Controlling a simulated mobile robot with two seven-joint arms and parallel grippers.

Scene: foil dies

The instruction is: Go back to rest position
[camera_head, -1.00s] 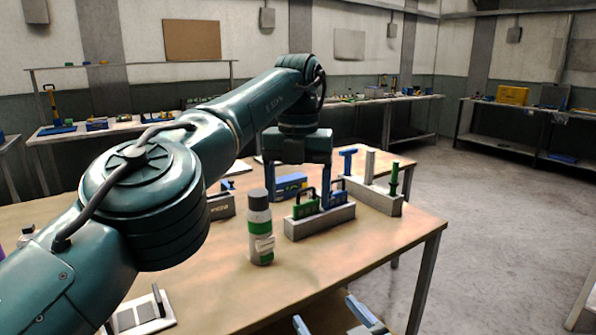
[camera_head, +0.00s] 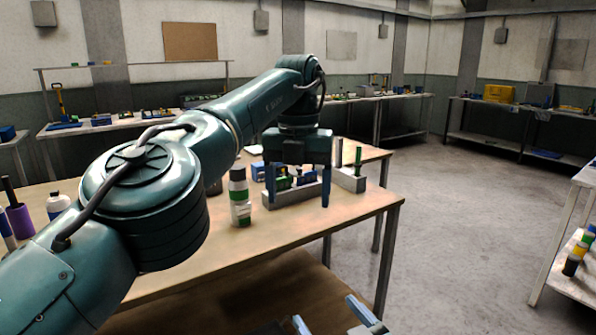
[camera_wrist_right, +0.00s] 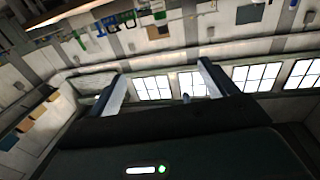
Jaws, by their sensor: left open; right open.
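My left gripper (camera_head: 298,186) is open, pointing down, with its two blue fingers apart. In the head view it overlaps a grey block holder (camera_head: 290,196) on the wooden table (camera_head: 350,207); its distance from the holder is hard to tell. Nothing shows clearly held between its fingers. Only the fingertips of my right gripper (camera_head: 334,322) show at the bottom edge of the head view, low in front of the table. In the right wrist view its fingers (camera_wrist_right: 165,88) are spread and empty, facing windows and wall.
A white-and-green bottle (camera_head: 240,198) stands on the table left of the holder. A second grey holder (camera_head: 350,181) with a green-handled tool is behind it. A purple item (camera_head: 19,221) is at far left. A rack (camera_head: 560,285) stands at right. The floor (camera_head: 450,230) between is clear.

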